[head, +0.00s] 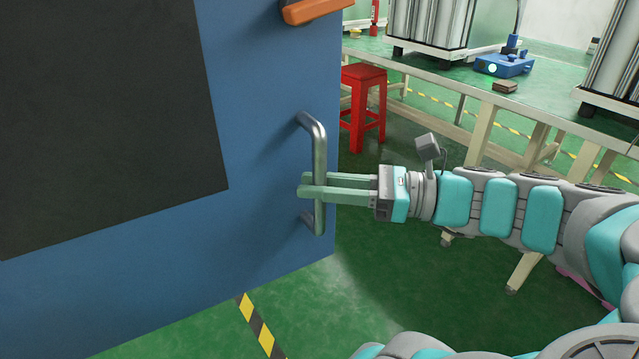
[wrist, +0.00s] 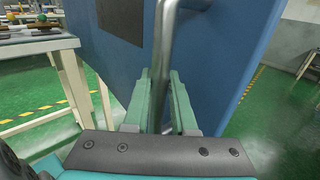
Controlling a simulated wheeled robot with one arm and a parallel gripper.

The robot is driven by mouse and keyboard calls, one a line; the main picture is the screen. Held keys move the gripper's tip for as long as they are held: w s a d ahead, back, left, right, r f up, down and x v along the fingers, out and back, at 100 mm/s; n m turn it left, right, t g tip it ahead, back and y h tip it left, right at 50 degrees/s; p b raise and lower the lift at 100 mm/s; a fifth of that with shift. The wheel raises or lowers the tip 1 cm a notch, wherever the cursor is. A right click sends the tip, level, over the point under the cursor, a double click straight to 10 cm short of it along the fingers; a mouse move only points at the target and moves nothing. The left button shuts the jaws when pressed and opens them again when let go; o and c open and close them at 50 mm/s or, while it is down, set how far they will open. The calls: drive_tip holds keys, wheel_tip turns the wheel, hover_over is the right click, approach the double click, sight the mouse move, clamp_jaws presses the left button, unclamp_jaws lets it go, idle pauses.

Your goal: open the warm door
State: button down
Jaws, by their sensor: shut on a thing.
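The blue door (head: 262,120) with a dark panel (head: 110,130) fills the left of the head view; it also shows in the wrist view (wrist: 215,60). A grey metal bar handle (head: 319,150) stands upright near the door's right edge. My gripper (head: 310,185) reaches in from the right and is shut on the handle's lower half. In the wrist view the handle (wrist: 166,45) passes between the two green fingers (wrist: 160,95). An orange part (head: 315,10) sits on the door above the handle. The door's hinge side is out of view.
A red stool (head: 363,108) stands behind the door's right edge. A long green-topped table (head: 480,85) with pale legs runs at the back right and holds a blue device (head: 503,66). Green floor (head: 350,300) is clear below the door and arm, with a yellow-black stripe (head: 258,325).

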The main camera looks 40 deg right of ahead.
drive_tip(key=shift+a, duration=0.1)
drive_tip(key=c, duration=0.7)
unclamp_jaws()
drive_tip(key=shift+c, duration=0.2)
drive_tip(key=v, duration=0.7)
drive_tip(key=shift+s+d+b, duration=0.3)
